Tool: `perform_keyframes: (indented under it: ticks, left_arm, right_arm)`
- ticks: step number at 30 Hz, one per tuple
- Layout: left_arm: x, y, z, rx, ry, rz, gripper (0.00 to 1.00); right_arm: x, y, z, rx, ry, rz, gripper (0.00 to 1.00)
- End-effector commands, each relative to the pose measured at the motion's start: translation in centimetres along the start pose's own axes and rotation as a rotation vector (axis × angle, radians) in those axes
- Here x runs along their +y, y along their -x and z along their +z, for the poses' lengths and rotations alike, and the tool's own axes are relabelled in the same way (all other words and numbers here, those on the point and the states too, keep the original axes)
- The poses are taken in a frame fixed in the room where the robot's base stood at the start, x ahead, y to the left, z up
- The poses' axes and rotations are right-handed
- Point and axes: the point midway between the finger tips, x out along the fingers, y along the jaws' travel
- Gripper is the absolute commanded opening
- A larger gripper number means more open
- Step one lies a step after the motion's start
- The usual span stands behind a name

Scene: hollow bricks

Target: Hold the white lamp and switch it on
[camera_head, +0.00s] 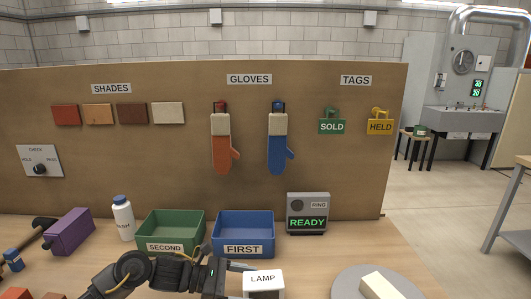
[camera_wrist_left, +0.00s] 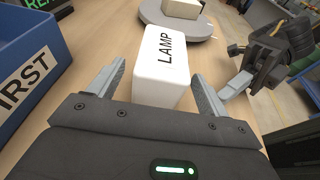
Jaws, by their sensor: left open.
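The white lamp (camera_head: 264,280), a small block labelled LAMP, stands on the bench at the bottom of the head view. It also shows in the left wrist view (camera_wrist_left: 158,72). My left gripper (camera_head: 243,277) is at the lamp's left side. In the left wrist view my left gripper (camera_wrist_left: 158,88) is open, with one finger on each side of the lamp's near end and gaps visible. A dark gripper with a grey finger, which looks like my right gripper (camera_wrist_left: 262,62), is right of the lamp there; its jaw opening is unclear. I see no switch on the lamp.
A round grey plate (camera_head: 345,283) with a cream block (camera_head: 383,286) is right of the lamp. Behind are the green SECOND bin (camera_head: 165,247), the blue FIRST bin (camera_head: 243,249) and a READY box (camera_head: 308,212). A white bottle (camera_head: 123,218) and purple block (camera_head: 70,231) stand left.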

Motion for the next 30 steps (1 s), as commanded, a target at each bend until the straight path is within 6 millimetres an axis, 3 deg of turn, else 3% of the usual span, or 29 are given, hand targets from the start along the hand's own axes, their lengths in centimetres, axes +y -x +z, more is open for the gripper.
perform_keyframes:
  ticks: [5, 18, 24, 30]
  left_arm:
    - [0.1, 1.7, -0.1, 0.002, -0.001, 0.003, 0.78]
    - [0.1, 10.2, 0.0, 0.002, 0.0, 0.002, 0.78]
    - [0.0, 11.8, 0.0, 0.001, 0.0, 0.001, 0.78]
    - [0.0, 12.0, 0.0, 0.0, 0.0, 0.0, 0.78]
  right_arm:
    - [0.0, 0.0, 0.0, 0.0, 0.0, 0.0, 0.0]
    - [0.0, 0.0, 0.0, 0.0, 0.0, 0.0, 0.0]
    - [0.0, 0.0, 0.0, 0.0, 0.0, 0.0, 0.0]
    - [0.0, 0.0, 0.0, 0.0, 0.0, 0.0, 0.0]
